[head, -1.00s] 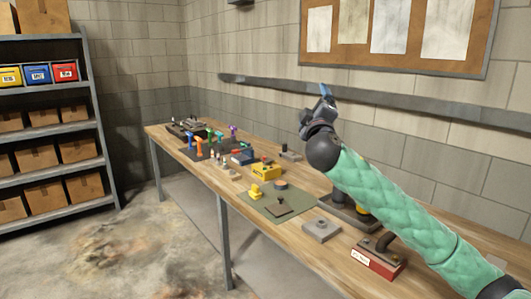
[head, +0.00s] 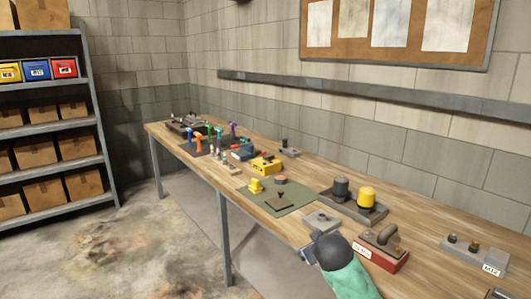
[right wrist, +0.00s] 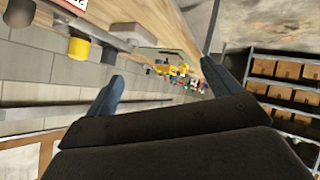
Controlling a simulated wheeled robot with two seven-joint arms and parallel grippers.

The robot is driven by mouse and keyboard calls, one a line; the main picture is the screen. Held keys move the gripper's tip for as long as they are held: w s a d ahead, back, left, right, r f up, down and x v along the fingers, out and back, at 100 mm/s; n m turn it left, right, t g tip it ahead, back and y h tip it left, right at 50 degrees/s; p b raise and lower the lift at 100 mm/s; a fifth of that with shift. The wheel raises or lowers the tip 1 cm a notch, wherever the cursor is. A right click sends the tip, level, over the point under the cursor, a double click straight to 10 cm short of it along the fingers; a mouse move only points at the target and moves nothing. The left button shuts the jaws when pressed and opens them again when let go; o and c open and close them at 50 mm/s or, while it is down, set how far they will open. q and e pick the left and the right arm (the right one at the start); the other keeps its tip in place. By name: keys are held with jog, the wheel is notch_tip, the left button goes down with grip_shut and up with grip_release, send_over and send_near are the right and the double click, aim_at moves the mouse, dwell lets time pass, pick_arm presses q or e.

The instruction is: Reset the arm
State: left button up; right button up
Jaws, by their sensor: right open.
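My right arm in its green sleeve comes in at the bottom of the head view, with the right gripper (head: 318,238) low by the front edge of the workbench (head: 310,170). In the right wrist view the two blue fingers of the right gripper (right wrist: 165,80) stand wide apart with nothing between them. The gripper is beside a grey block (head: 322,221) and left of a red-based block with a dark handle (head: 379,250). I cannot tell whether it touches the bench. My left gripper is not in view.
A yellow cylinder (head: 367,197) and a dark one (head: 341,188) stand on a grey base. A green mat (head: 293,201) holds small parts. Several coloured tools (head: 210,134) are at the far end. A block labelled M12 (head: 470,253) is at right. Shelves (head: 92,125) stand left.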

jog(key=s+d+f+m+g+b, duration=0.1)
jog(key=s+f+g, duration=0.1)
jog(key=s+f, duration=0.55)
jog(key=s+f+m+g+b, duration=0.1)
jog(key=s+f, duration=0.4)
jog(key=f, duration=0.6)
jog(key=s+d+f+m+g+b, duration=0.1)
jog(key=s+f+g, duration=0.1)
jog(key=s+f, duration=0.6)
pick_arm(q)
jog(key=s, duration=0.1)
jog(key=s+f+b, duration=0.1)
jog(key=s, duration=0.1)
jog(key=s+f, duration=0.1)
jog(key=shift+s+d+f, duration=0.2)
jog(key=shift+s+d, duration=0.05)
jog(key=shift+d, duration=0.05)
pick_arm(e)
jog(key=s+a+f+g, duration=0.1)
jog(key=s+f+g, duration=0.1)
jog(key=s+f, duration=0.7)
jog(key=s+f+g+y, duration=0.1)
jog(key=s+f+g, duration=0.1)
jog(key=s+f, duration=0.8)
jog(key=s, duration=0.4)
jog(key=shift+s+a+f+m+g, duration=0.15)
jog(key=shift+s+a+m+g, duration=0.15)
jog(key=shift+s+a+g, duration=0.1)
